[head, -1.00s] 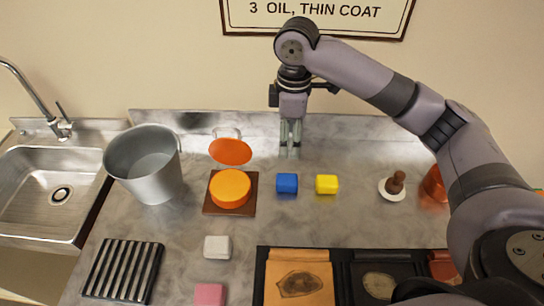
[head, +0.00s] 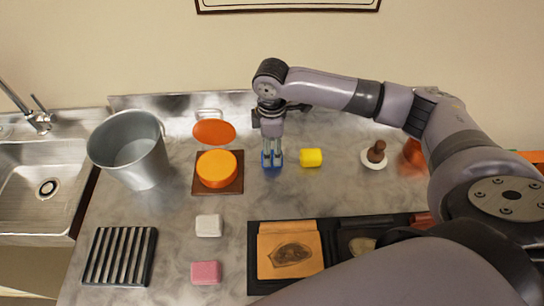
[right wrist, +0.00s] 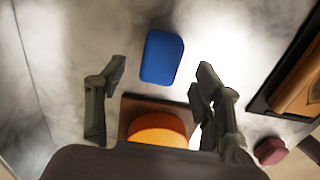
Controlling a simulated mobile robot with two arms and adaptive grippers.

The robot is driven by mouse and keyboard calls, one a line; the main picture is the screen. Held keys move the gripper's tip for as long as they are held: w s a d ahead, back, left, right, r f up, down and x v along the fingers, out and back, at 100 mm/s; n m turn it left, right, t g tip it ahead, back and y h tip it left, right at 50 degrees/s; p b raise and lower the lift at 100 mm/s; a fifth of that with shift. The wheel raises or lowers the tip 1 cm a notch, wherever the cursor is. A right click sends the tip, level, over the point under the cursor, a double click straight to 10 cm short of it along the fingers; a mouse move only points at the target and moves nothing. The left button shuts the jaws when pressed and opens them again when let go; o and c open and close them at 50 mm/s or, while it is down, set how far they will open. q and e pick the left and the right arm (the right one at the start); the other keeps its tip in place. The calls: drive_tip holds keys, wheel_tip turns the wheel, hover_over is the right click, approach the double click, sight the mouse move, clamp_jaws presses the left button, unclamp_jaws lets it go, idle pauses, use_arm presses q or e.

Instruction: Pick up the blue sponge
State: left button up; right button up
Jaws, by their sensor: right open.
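The blue sponge (head: 266,161) lies on the grey stone-like counter, between an orange round block and the yellow sponge (head: 311,158). My right gripper (head: 272,157) points down right over the blue sponge and partly hides it. In the right wrist view the blue sponge (right wrist: 161,57) shows whole, with the open fingers (right wrist: 162,75) apart on either side of it in the picture. Nothing is held; I cannot tell how far the fingertips are above the counter. My left gripper is not in view.
The orange round block (head: 216,168) on a brown board is close left. A metal bucket (head: 131,150), black rack (head: 120,256), white block (head: 209,226), pink block (head: 206,272) and black tray (head: 252,270) stand around. A brown-knobbed tool (head: 376,152) is at right.

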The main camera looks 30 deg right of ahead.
sight(272, 155)
wheel_tip(272, 155, down, 4)
drive_tip(key=shift+s+f+p, duration=0.1)
drive_tip(key=shift+f+p, duration=0.05)
drive_tip(key=shift+p, duration=0.3)
drive_tip(key=shift+c, duration=0.3)
drive_tip(key=c, duration=1.1)
